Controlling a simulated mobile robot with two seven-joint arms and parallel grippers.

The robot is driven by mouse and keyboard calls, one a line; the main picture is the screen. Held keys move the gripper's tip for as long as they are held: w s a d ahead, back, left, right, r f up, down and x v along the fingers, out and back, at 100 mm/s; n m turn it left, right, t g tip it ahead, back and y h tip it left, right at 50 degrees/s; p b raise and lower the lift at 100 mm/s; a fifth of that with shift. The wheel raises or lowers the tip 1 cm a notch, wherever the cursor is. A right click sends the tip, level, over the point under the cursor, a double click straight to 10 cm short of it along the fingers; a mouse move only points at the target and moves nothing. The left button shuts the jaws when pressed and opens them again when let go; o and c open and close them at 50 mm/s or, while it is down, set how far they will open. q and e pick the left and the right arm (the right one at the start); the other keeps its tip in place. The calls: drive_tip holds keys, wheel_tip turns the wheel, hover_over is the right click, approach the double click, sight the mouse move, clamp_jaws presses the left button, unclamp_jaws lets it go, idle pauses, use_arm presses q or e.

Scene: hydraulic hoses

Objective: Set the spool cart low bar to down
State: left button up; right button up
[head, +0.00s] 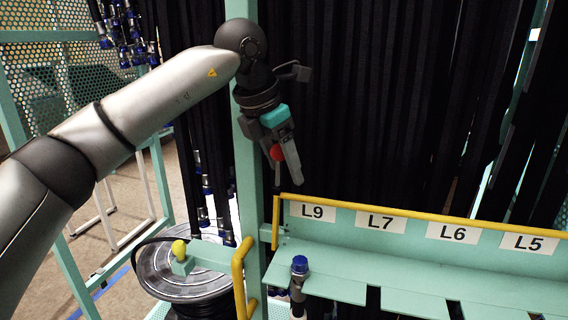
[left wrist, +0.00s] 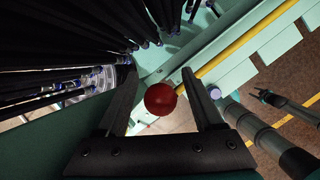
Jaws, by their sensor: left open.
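A red ball knob (head: 277,153) sits at my left gripper (head: 286,182), beside the teal upright post. In the left wrist view the red knob (left wrist: 160,98) lies between the two open fingers, with visible gaps to both. A dark claw-like shape (left wrist: 263,96) at the right of that view looks like my right gripper; its opening is unclear. A yellow knob (head: 179,247) stands on a teal arm above the hose spool (head: 185,270). A yellow bent handle (head: 240,280) is at the post's foot. I cannot tell which part is the low bar.
A yellow rail (head: 420,215) runs above a teal rack with labels L9, L7, L6 and L5. A blue-capped hose end (head: 299,266) stands in the rack. Black hoses (head: 390,90) hang densely behind the gripper. A teal post (head: 250,215) stands close by. Floor shows at left.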

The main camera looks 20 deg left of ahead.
use_arm(q)
drive_tip(key=shift+f, duration=0.2)
clamp_jaws()
idle(0.5)
idle(0.9)
